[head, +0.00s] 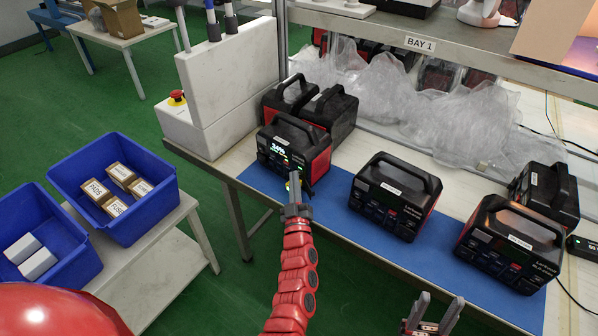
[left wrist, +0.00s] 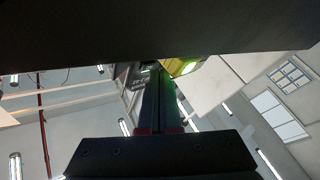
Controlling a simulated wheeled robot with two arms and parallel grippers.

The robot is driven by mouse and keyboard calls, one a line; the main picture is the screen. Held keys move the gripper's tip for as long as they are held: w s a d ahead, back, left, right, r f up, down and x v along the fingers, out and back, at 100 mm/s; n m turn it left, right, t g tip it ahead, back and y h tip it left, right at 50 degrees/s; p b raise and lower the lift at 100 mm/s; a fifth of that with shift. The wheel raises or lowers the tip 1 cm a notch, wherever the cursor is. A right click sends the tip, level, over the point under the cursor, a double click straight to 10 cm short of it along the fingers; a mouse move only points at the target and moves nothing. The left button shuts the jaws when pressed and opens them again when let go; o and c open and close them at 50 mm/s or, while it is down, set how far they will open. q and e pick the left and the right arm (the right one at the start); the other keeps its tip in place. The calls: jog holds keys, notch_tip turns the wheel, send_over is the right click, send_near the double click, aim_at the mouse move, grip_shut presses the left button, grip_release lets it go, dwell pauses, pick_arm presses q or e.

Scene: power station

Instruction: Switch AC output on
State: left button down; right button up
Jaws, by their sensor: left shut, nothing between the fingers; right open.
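In the head view, a black and red power station (head: 311,152) with a top handle stands on the blue mat. Its lit display reads about 34%, and green lights show on its front. My left gripper (head: 294,180) is shut and empty, its fingertips at the lower front of this unit. I cannot tell whether they touch it. In the left wrist view, the shut fingers (left wrist: 160,95) point toward a yellow-green lit patch (left wrist: 182,67); the dark unit fills the top. The AC output button itself cannot be made out. My right gripper (head: 434,306) is open and empty, in front of the bench.
More power stations stand on the mat (head: 335,192), one in the middle (head: 394,195) and one at right (head: 511,245). Others stand behind. A white box with a red emergency button (head: 177,97) is at left. Blue bins (head: 150,215) hold small boxes. Clear plastic wrap (head: 385,95) lies behind.

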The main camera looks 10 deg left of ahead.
pick_arm(q)
jog(key=shift+s+a, duration=0.25)
jog(key=shift+s, duration=0.3)
jog(key=shift+s, duration=0.1)
jog(key=s+a, duration=0.1)
jog(key=s, duration=0.2)
jog(key=s+a, duration=0.1)
jog(key=s, duration=0.1)
jog(key=shift+s+a, duration=0.15)
jog(key=shift+a, duration=0.15)
dwell(0.4)
